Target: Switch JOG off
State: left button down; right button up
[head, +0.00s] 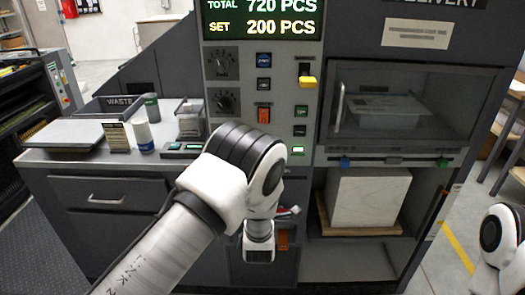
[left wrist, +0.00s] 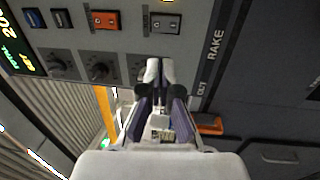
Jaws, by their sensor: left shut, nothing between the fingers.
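The control panel (head: 245,85) carries dials and switches; no JOG label is readable. An orange rocker switch (head: 264,114) shows on it and also in the left wrist view (left wrist: 104,19). A grey rocker switch (left wrist: 165,22) sits beside it in the left wrist view; my left arm hides that spot in the head view. My left gripper (left wrist: 160,68) is shut and empty, its fingertips just below the grey rocker in the picture, over the row of dials; contact cannot be told. The head view hides its fingertips. My right gripper is out of view; only its arm shows.
A glass-fronted delivery bay (head: 390,105) lies farther right. A counter (head: 65,156) with a bottle (head: 142,134) and small items is at left.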

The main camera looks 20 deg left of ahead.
pick_arm(q)
jog(key=p+x, duration=0.3)
jog(key=x, duration=1)
jog(key=shift+r, duration=0.2)
jog(key=shift+w+a, duration=0.1)
